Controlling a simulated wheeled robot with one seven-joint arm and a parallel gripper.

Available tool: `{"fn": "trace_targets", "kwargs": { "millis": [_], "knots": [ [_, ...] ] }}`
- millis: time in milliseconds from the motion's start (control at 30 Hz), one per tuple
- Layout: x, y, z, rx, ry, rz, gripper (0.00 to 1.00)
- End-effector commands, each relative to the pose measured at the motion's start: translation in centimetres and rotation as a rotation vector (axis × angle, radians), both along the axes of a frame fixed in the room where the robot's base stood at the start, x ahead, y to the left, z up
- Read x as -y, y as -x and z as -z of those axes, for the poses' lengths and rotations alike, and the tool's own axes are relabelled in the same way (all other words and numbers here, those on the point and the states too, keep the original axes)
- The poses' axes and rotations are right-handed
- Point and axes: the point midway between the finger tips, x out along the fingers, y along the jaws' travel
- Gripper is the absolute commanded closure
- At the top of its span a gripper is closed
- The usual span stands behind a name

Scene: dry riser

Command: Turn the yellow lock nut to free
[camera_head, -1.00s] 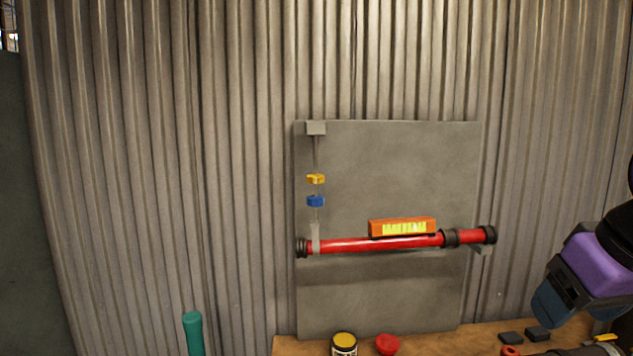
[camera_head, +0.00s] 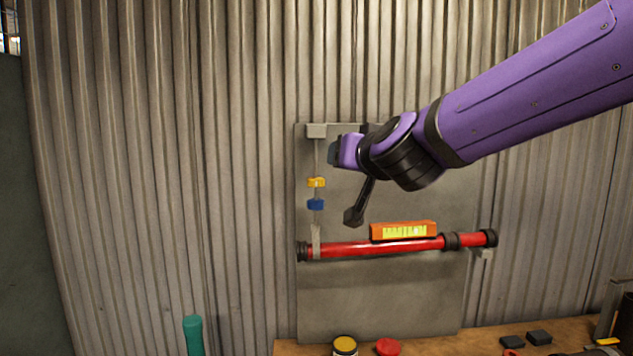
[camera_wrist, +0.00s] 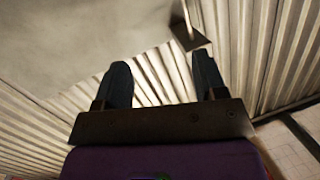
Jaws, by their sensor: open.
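The yellow lock nut (camera_head: 316,182) sits on a thin vertical rod (camera_head: 318,155) at the left of the grey board. A blue nut (camera_head: 315,204) sits just below it on the same rod. My gripper (camera_head: 333,153) is to the right of the rod, a little above the yellow nut, and apart from it as far as I can tell. In the wrist view my gripper (camera_wrist: 163,85) shows two dark fingers spread apart with nothing between them. Neither nut can be made out in the wrist view.
A red pipe (camera_head: 350,248) runs across the grey board (camera_head: 390,290) below the nuts, with an orange level (camera_head: 403,231) on it. A bracket (camera_head: 316,131) holds the rod's top. A yellow-lidded jar (camera_head: 345,344) and red cap (camera_head: 388,347) stand on the wooden bench (camera_head: 440,342).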

Motion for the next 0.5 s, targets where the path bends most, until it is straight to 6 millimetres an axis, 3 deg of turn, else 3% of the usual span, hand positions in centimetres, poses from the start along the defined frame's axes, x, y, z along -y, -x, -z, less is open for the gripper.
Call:
{"fn": "trace_targets", "kwargs": {
  "millis": [33, 233, 500],
  "knots": [
    [-1.6, -1.0, 0.2, 0.026, -0.002, 0.036, 0.35],
    [-5.8, -3.2, 1.6, 0.113, 0.03, 0.265, 0.35],
    [-9.9, -1.9, 5.2, 0.129, 0.162, 0.558, 0.35]
  ]
}}
